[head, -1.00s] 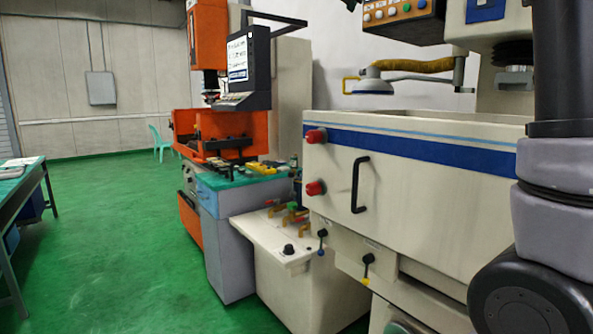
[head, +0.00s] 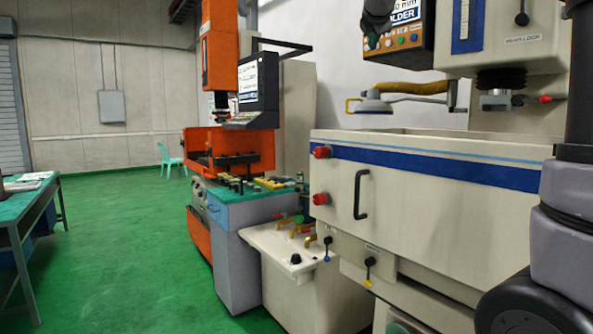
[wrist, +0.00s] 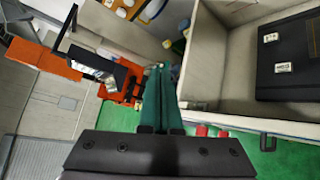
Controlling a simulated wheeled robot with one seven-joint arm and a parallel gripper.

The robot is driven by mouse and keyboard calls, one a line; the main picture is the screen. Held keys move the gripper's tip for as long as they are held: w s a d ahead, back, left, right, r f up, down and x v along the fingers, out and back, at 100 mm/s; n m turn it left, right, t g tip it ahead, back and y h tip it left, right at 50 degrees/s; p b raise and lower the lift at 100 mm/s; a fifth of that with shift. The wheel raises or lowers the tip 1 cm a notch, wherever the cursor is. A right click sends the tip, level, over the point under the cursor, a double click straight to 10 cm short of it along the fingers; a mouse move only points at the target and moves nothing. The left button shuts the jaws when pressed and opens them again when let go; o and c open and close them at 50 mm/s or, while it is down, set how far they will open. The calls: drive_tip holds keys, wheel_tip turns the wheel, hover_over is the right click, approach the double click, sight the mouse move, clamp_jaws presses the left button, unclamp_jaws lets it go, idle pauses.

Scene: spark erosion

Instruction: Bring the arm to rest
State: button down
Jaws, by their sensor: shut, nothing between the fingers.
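My gripper (wrist: 159,70) shows in the wrist view, its two long dark green fingers side by side and shut, with nothing between them. It is in the air, pointing across the room past the white machine's tank. In the head view, parts of my arm stand at the right edge, in front of the white machine (head: 440,185). The fingers cannot be made out in the head view.
The white machine's tank (wrist: 215,62), with a dark block (wrist: 290,58) inside, lies close right of my fingers. An orange machine (head: 228,150) stands beyond. A green-topped table (head: 30,195) is at left. The green floor (head: 130,240) between is clear.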

drive_tip(key=s+d+f+m+g+y, duration=0.1)
drive_tip(key=s+d+f+m+g, duration=0.4)
drive_tip(key=s+f+m, duration=0.75)
drive_tip(key=s+a+f+m+g+y, duration=0.2)
drive_tip(key=s+f+m+y, duration=0.1)
drive_tip(key=s+f+m, duration=1)
drive_tip(key=s+f, duration=0.4)
drive_tip(key=s, duration=0.4)
drive_tip(key=shift+a+f+m+y, duration=0.15)
drive_tip(key=shift+f+m+y, duration=0.1)
drive_tip(key=shift+m+y, duration=0.1)
